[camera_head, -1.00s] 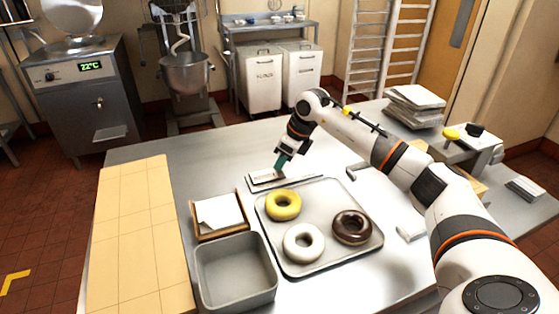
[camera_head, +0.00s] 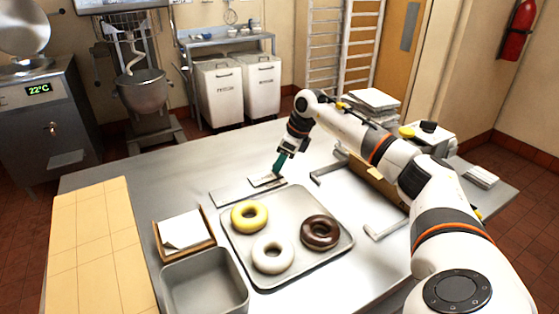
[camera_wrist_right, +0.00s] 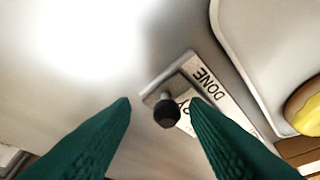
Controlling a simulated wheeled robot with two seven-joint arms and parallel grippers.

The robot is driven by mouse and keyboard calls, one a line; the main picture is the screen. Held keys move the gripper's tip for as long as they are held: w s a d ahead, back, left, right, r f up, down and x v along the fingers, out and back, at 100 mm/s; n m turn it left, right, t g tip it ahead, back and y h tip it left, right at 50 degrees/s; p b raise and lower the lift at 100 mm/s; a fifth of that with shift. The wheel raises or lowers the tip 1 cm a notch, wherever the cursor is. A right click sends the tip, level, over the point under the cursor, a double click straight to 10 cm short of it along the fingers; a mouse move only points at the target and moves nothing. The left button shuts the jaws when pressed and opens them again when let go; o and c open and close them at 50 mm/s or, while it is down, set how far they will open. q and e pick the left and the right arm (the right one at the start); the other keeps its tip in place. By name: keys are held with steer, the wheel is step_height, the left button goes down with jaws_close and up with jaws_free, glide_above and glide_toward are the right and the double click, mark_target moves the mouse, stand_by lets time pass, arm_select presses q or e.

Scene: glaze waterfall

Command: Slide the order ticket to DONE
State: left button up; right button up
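The order ticket (camera_head: 267,181) is a small light plate lying on a flat grey rail (camera_head: 233,194) behind the tray, at the rail's right end. In the right wrist view the ticket (camera_wrist_right: 184,101) carries a dark round knob (camera_wrist_right: 167,111), and the word DONE (camera_wrist_right: 206,82) shows on the rail beside it. My right gripper (camera_head: 279,165) points down over the ticket. Its green fingers (camera_wrist_right: 161,103) are apart, with the knob showing between the tips and a gap on each side. Contact cannot be told. My left gripper is not in view.
A tray (camera_head: 337,254) with yellow, white and dark doughnuts lies just in front of the rail. A paper stack in a wooden holder (camera_head: 184,231), a grey bin (camera_head: 205,285) and a tan board (camera_head: 92,245) stand to the left. Metal brackets (camera_head: 386,228) lie to the right.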

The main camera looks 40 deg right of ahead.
steer(key=shift+a, duration=0.1)
steer(key=shift+r, duration=0.35)
steer(key=b+v, duration=0.1)
steer(key=v, duration=1)
steer(key=shift+s+d, duration=0.15)
steer(key=shift+d, duration=0.1)
steer(key=shift+r, duration=0.15)
